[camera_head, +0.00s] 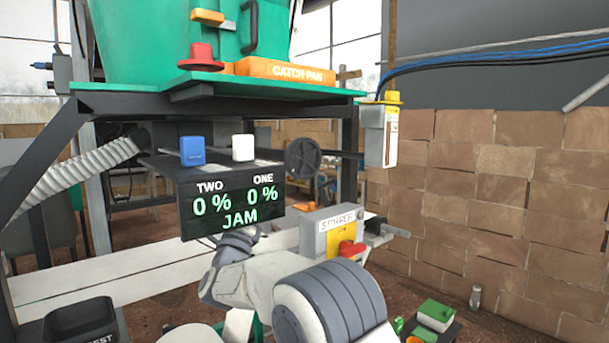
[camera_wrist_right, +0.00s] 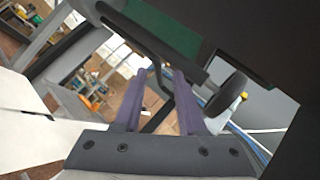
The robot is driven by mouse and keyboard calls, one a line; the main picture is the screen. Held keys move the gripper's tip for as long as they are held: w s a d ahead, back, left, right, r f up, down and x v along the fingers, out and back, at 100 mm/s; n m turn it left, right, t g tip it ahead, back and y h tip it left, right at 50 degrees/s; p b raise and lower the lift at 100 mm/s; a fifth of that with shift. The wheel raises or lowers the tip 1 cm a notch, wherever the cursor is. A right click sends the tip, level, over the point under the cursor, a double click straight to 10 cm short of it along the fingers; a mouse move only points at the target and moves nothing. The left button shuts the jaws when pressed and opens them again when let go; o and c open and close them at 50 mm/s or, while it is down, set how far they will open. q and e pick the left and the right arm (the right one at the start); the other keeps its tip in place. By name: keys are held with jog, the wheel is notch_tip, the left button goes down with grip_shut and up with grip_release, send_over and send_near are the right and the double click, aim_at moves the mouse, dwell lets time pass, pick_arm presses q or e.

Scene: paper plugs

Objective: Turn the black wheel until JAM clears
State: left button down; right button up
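The black wheel (camera_head: 302,158) hangs on a shaft under the green machine's frame, right of the display. A dark disc that looks like this wheel (camera_wrist_right: 227,96) shows in the right wrist view, right of my gripper's fingers. My right gripper (camera_wrist_right: 165,70) has two purple fingers apart, with no object visibly clamped between them. I cannot tell whether it touches the wheel. In the head view its hand is hidden behind the display and my arm. The display (camera_head: 228,205) reads TWO 0 %, ONE 0 % and JAM in green. My left gripper is not in view.
A blue block (camera_head: 192,151) and a white block (camera_head: 243,148) sit above the display. An orange CATCH PAN (camera_head: 285,70) is above. A brick wall (camera_head: 490,200) closes the right.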

aim_at(306, 179)
jog(key=s+d+m+g+h, duration=0.4)
jog(key=d+m+g+h, duration=0.35)
jog(key=m+h, duration=0.95)
jog(key=shift+m+g+y, duration=0.4)
jog(key=shift+g, duration=0.05)
jog(key=p+x, duration=0.2)
jog(key=x, duration=0.7)
jog(key=shift+w+p, duration=0.15)
jog(key=shift+p, duration=0.15)
jog(key=shift+c, duration=0.3)
jog(key=shift+f, duration=0.1)
grip_shut()
